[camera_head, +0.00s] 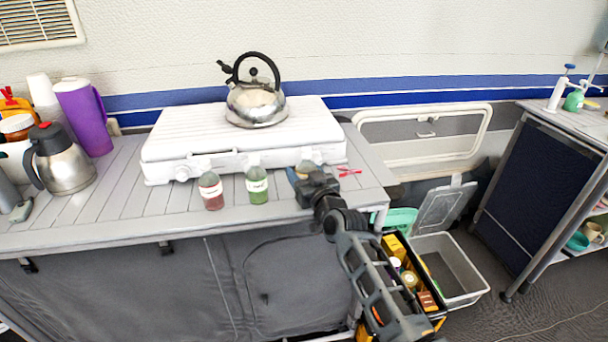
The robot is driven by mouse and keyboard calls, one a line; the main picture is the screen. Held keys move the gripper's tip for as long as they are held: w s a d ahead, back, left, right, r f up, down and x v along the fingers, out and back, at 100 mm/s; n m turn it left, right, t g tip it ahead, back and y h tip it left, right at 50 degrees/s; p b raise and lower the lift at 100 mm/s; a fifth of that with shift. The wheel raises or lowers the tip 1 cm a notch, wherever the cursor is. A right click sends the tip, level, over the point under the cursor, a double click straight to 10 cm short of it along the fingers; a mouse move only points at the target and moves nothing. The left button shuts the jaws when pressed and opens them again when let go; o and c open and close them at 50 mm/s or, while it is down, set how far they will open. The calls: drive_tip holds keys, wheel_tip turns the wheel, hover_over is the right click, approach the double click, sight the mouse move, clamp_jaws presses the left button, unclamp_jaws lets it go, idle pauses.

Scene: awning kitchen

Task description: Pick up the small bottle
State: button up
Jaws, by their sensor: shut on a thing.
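A small bottle (306,166) with a yellowish body stands at the front edge of the white stove, mostly hidden by my gripper (298,176). My gripper reaches in from the lower right and is shut on this bottle. I cannot tell whether the bottle's base touches the counter. Two more small bottles with white labels stand to the left, one with red contents (211,190) and one with green contents (257,184). They are upright on the counter and apart from my gripper.
A white camping stove (210,140) carries a steel kettle (256,102). A steel jug (62,165) and purple pitcher (84,117) stand on the left of the slatted counter (130,210). A red item (348,171) lies right of my gripper. A grey crate (468,285) is on the floor.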

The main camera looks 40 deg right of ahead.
sight(303, 162)
wheel_tip(303, 162, up, 3)
drive_tip(key=shift+r+p, duration=0.1)
drive_tip(key=shift+p, duration=0.5)
drive_tip(key=shift+s+d+r, duration=0.1)
drive_tip(key=shift+d+r, duration=0.05)
drive_tip(key=shift+r, duration=0.1)
drive_tip(key=s+d+r+b, duration=0.4)
drive_tip(key=s+d+r, duration=0.2)
drive_tip(key=d, duration=0.3)
drive_tip(key=shift+s+d+r, duration=0.15)
drive_tip(key=shift+s+r, duration=0.15)
drive_tip(key=shift+r, duration=0.1)
drive_tip(key=o, duration=0.4)
drive_tip(key=c, duration=0.5)
drive_tip(key=shift+r+p, duration=2.35)
drive_tip(key=shift+r, duration=1.1)
